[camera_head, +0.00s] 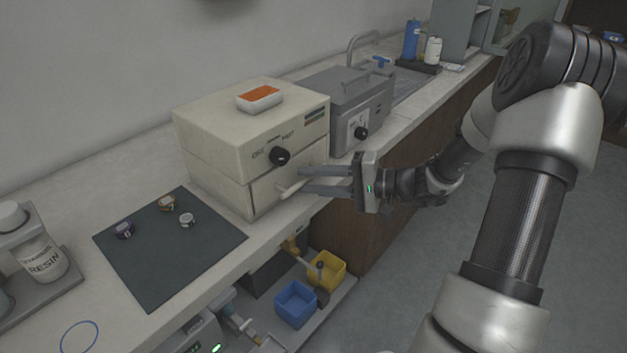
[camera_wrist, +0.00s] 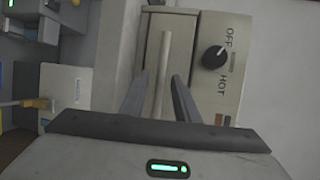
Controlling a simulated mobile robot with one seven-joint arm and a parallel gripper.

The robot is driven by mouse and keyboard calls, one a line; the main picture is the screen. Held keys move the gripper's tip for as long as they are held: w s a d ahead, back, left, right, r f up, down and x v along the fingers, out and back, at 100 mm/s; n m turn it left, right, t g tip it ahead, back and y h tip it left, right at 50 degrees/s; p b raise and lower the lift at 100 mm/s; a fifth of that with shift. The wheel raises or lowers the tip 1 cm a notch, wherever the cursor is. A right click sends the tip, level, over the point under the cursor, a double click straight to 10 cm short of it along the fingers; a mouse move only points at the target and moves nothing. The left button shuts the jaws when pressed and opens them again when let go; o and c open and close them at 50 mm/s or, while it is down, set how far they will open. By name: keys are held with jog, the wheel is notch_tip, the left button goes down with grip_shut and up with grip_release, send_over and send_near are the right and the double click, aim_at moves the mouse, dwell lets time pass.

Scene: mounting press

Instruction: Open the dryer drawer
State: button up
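The dryer (camera_head: 225,130) is a cream box on the counter with a black knob (camera_head: 279,156) and OFF and HOT labels. Its drawer (camera_head: 262,192) is the lower front part, with a pale bar handle (camera_head: 292,188). The drawer looks closed. My gripper (camera_head: 302,180) is in front of the drawer, its two dark fingers apart and pointing at it. In the wrist view the handle (camera_wrist: 162,75) lies between the open fingers (camera_wrist: 161,90). I cannot tell whether either finger touches it. The knob (camera_wrist: 214,57) shows to the right there.
A white tray with orange content (camera_head: 259,97) sits on the dryer. A grey bath (camera_head: 347,105) stands just right of it. A dark mat (camera_head: 165,250) with small round pieces lies to the left. Blue (camera_head: 296,303) and yellow (camera_head: 327,268) bins are below the counter edge.

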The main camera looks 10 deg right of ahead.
grip_shut()
jog(key=s+d, duration=1.1)
jog(key=s, duration=0.4)
jog(key=shift+s+d, duration=0.15)
jog(key=shift+s, duration=0.05)
jog(key=shift+o, duration=0.7)
grip_release()
jog(key=p+v, duration=0.2)
jog(key=v, duration=1.5)
jog(key=shift+s+r, duration=0.15)
